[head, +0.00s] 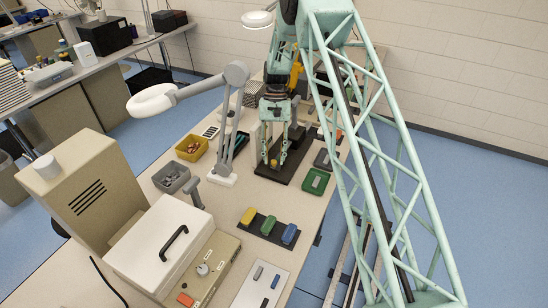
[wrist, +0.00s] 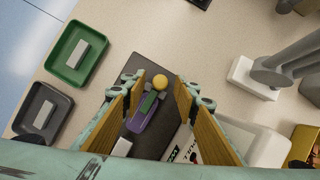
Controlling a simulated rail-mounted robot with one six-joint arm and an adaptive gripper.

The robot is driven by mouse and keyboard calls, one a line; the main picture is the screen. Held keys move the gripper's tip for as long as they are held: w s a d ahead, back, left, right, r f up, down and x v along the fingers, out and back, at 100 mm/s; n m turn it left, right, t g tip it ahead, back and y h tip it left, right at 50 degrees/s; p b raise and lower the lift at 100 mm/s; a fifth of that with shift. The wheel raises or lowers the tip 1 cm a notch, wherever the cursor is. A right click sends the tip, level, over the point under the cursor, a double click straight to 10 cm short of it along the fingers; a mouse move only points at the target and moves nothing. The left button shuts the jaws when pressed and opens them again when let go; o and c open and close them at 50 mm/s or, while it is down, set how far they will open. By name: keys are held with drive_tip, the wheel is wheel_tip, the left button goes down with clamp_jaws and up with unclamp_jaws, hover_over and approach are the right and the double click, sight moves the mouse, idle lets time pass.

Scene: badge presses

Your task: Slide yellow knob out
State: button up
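The yellow knob (wrist: 160,81) is a small round cap at one end of a purple slider (wrist: 144,114) with a green strip. The slider lies on a dark base plate (wrist: 160,140). The knob also shows in the head view (head: 274,163), below my gripper (head: 276,150). In the wrist view my gripper (wrist: 158,83) is open, with its two tan-padded fingers apart on either side of the slider. The knob appears between the fingertips, with a gap on both sides. No contact shows, and the height above the knob is hard to tell.
A green tray (wrist: 74,70) and a dark tray (wrist: 31,121) stand beside the plate. A grey lamp on a white base (head: 222,178) stands on the other side, near yellow (head: 182,151) and grey bins (head: 160,182). Coloured blocks (head: 268,224) sit nearer on the table.

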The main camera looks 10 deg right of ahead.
drive_tip(key=shift+c, duration=0.9)
clamp_jaws()
drive_tip(key=shift+s+a, duration=0.8)
drive_tip(key=shift+s, duration=0.15)
drive_tip(key=shift+o, duration=0.9)
unclamp_jaws()
drive_tip(key=shift+a, duration=0.1)
